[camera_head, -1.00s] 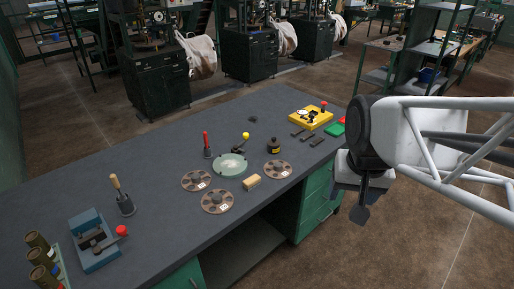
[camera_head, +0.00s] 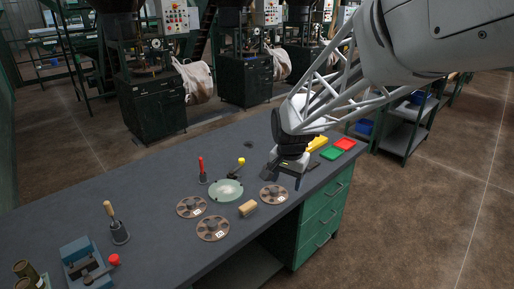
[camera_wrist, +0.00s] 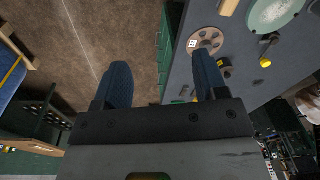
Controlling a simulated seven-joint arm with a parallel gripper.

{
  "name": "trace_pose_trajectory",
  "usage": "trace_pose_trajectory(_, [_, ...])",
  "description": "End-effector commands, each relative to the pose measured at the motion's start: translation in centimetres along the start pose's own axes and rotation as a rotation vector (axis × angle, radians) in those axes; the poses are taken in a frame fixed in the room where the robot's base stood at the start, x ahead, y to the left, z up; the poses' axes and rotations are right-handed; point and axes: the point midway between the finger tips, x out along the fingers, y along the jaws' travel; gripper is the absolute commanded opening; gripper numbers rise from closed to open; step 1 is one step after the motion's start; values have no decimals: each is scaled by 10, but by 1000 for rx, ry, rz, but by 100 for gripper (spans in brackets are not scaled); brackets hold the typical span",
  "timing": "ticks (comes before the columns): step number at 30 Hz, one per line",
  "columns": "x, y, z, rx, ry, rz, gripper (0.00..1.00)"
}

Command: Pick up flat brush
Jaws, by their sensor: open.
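A small tan block that looks like the flat brush (camera_head: 248,208) lies on the grey bench, between two brown reels; its bristles are too small to make out. A tan piece, likely the same brush (camera_wrist: 229,6), shows at the top edge of the wrist view. My gripper (camera_head: 285,177) is open and empty, over the right part of the bench, up and to the right of the brush. In the wrist view its two dark fingers (camera_wrist: 160,75) stand wide apart, with floor and the bench's edge between them.
Brown reels (camera_head: 213,228) and a pale green dish (camera_head: 226,190) lie close to the brush. A wooden-handled tool (camera_head: 115,224) and a blue device (camera_head: 82,260) stand at left. Green (camera_head: 331,153) and red (camera_head: 345,143) trays are at right. My arm partly hides a yellow tray (camera_head: 318,143).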

Motion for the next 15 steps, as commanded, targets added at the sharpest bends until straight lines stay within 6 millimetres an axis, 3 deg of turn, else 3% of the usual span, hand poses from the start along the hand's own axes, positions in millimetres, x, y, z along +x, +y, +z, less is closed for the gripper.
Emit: trace_pose_trajectory(15, [100, -107, -39, 184, -45, 38, 66])
